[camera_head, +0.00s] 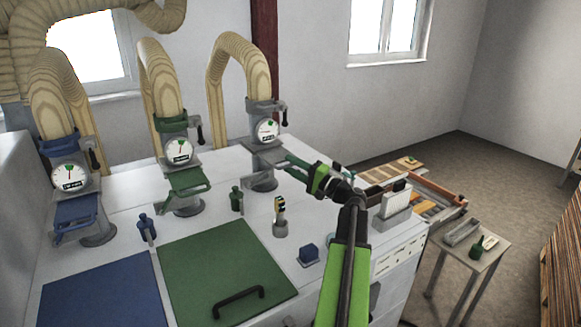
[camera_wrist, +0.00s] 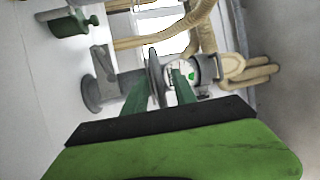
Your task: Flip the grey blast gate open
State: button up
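The grey blast gate (camera_head: 262,106) is the right-hand one of three, under a ribbed hose, with a round white dial (camera_head: 267,130) on its front. Its flat grey slide plate (camera_head: 268,150) sticks out toward me above a grey pipe stub (camera_head: 262,181). My gripper (camera_head: 290,160) reaches in from the right, its green fingers at the plate. In the wrist view my gripper (camera_wrist: 160,92) has its fingers apart, with the plate (camera_wrist: 153,68) edge-on between them. A gap shows beside the plate on the right; whether the left finger touches it I cannot tell.
The green gate (camera_head: 178,150) and blue gate (camera_head: 70,175) stand to the left. A small holder (camera_head: 280,228), a green lid (camera_head: 225,265) and a blue lid (camera_head: 105,293) are on the white cabinet top. A side table (camera_head: 470,255) stands at right.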

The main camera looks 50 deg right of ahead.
jog(key=shift+w, duration=0.1)
jog(key=b+v, duration=0.3)
jog(key=v, duration=1.4)
jog(key=shift+s, duration=0.2)
